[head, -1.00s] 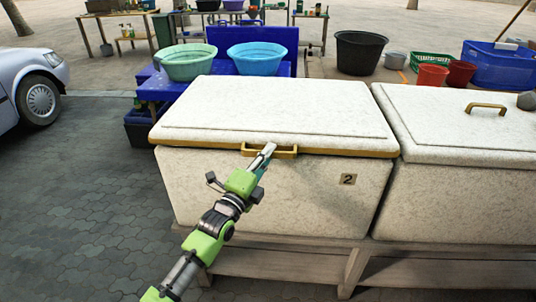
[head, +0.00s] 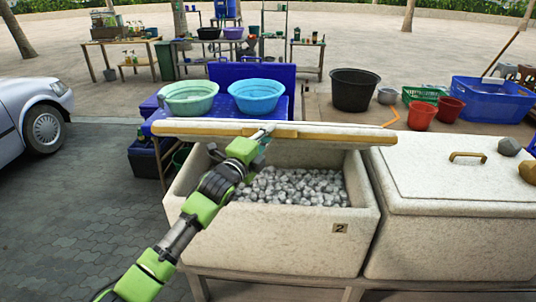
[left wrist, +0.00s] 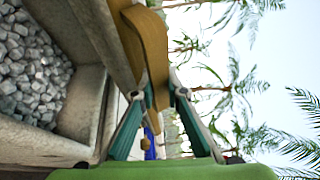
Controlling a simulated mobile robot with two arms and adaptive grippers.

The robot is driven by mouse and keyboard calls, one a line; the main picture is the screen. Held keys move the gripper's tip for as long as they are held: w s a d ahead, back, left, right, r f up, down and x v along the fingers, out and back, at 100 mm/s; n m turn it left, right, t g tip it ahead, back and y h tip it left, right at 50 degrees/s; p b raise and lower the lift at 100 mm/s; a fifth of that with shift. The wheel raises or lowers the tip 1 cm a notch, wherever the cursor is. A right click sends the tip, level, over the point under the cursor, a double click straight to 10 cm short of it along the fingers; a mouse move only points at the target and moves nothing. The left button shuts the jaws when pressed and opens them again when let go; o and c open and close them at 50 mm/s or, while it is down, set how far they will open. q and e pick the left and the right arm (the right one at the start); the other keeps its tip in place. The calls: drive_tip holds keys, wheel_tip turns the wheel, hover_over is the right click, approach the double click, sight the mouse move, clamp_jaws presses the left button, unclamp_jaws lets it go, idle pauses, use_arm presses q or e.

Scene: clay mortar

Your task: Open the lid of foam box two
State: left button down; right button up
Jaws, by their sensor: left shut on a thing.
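Foam box two (head: 275,240) is a pale speckled box with a "2" label (head: 340,228) on its front. Its lid (head: 335,130) is raised and seen nearly edge-on, with a yellow-brown handle along its front edge. The box is full of grey-white lumps (head: 295,187), which also show in the left wrist view (left wrist: 28,65). My left gripper (head: 262,137) is shut on the lid handle. In the left wrist view its fingers (left wrist: 160,95) are around the handle (left wrist: 153,50). My right gripper is not in view.
A second foam box (head: 455,190) with a closed lid stands close on the right, with stones on its lid. A green basin (head: 190,98) and a blue basin (head: 257,95) stand behind the lid. Paved ground (head: 70,210) at left is clear.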

use_arm(q)
drive_tip(key=w+r, duration=0.1)
drive_tip(key=r, duration=0.1)
drive_tip(key=w+r, duration=0.2)
drive_tip(key=r, duration=0.1)
drive_tip(key=w+r+p, duration=0.1)
drive_tip(key=r, duration=0.1)
drive_tip(key=shift+w+r, duration=0.2)
drive_tip(key=shift+w, duration=0.2)
drive_tip(key=c, duration=2)
unclamp_jaws()
drive_tip(key=shift+s, duration=0.1)
